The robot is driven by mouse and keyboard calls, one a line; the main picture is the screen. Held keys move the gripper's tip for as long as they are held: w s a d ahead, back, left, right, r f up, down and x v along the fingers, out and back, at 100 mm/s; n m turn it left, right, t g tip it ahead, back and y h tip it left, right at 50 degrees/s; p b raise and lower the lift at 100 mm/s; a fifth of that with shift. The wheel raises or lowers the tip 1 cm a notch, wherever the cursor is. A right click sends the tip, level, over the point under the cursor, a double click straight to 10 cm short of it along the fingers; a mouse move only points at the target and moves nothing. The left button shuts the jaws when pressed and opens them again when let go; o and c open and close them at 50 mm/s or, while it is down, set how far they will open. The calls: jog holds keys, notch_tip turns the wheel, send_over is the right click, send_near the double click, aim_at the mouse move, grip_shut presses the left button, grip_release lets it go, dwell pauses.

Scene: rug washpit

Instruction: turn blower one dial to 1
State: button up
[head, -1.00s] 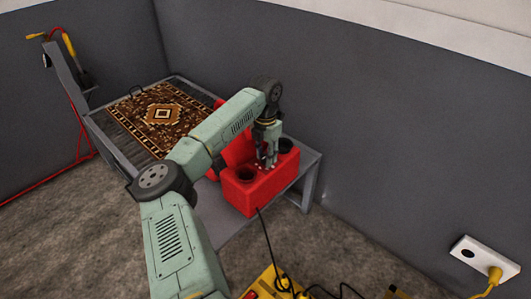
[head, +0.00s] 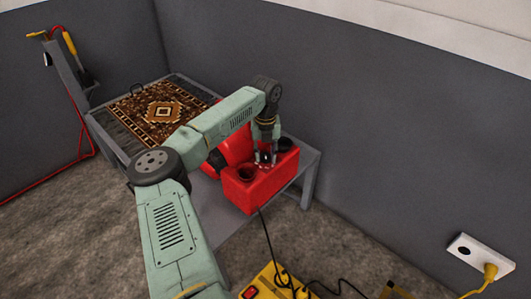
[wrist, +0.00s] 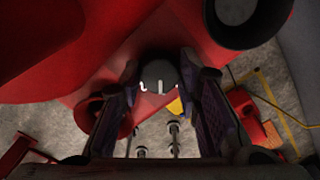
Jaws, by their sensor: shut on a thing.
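The red blower (head: 262,188) stands on a grey stand by the wall. Its dial (wrist: 158,73) is a dark round knob that shows between my fingers in the wrist view. Small white marks lie at its near edge; I cannot read a number or tell the setting. My gripper (head: 265,160) is over the top of the blower, pointing down, and shut on the dial. In the wrist view both fingers of my gripper (wrist: 158,78) flank the knob. In the head view the fingers hide the dial.
Dark round openings (head: 246,172) sit beside the gripper on the blower. A patterned rug (head: 160,112) lies on the grey platform behind. A yellow power box (head: 270,285) with black cables is on the floor in front. A wall socket (head: 480,256) holds a yellow plug.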

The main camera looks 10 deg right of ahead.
aim_at(266, 155)
jog(key=shift+n, duration=0.3)
jog(key=o, duration=1.2)
jog(key=shift+c, duration=0.2)
jog(key=shift+r, duration=0.1)
notch_tip(266, 155, up, 12)
